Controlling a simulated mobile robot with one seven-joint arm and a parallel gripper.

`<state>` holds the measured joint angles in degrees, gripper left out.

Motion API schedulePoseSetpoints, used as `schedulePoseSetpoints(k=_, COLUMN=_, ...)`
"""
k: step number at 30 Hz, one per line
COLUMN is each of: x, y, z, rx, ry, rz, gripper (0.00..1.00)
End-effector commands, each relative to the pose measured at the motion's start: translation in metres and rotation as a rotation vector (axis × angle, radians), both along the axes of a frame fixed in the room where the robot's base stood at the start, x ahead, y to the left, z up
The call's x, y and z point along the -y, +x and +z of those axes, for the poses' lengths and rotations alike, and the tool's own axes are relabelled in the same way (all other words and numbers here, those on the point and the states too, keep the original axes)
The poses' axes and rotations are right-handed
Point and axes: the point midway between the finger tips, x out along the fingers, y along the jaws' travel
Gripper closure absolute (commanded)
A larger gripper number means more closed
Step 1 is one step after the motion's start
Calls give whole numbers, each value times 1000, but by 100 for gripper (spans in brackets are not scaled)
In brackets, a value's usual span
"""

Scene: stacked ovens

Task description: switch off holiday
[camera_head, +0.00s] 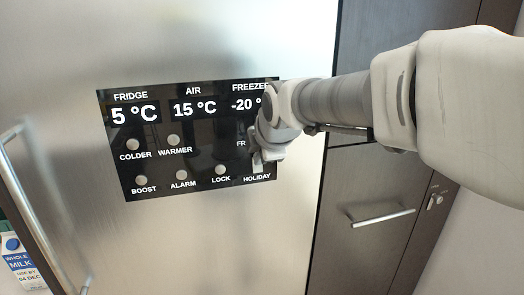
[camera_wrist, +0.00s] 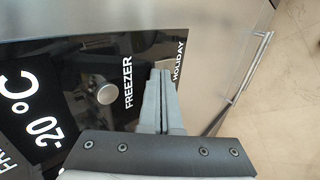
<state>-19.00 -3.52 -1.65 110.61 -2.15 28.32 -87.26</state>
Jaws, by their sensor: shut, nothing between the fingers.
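The black control panel (camera_head: 205,160) is on the steel fridge door, with readouts for fridge, air and freezer and round silver buttons. The HOLIDAY label (camera_head: 257,177) is at its lower right corner. My gripper (camera_head: 257,163) is in front of the panel just above that label and hides the holiday button. In the wrist view the shut fingers (camera_wrist: 160,92) point at the panel next to the HOLIDAY label (camera_wrist: 179,61), with the button hidden behind them. I cannot tell whether the fingertips touch it. The FREEZER button (camera_wrist: 107,94) shows beside the fingers.
The LOCK button (camera_head: 221,169) and ALARM button (camera_head: 182,174) are left of my gripper. A fridge door handle (camera_head: 42,215) is at the far left, beside a milk carton (camera_head: 20,265). Dark cabinets with a bar handle (camera_head: 383,218) stand at the right.

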Motion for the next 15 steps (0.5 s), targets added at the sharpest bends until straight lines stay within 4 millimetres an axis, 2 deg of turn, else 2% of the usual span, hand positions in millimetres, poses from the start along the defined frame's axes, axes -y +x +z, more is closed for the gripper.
schedulePoseSetpoints(k=15, x=0, y=0, z=17, rx=1, ry=0, rz=0, gripper=100)
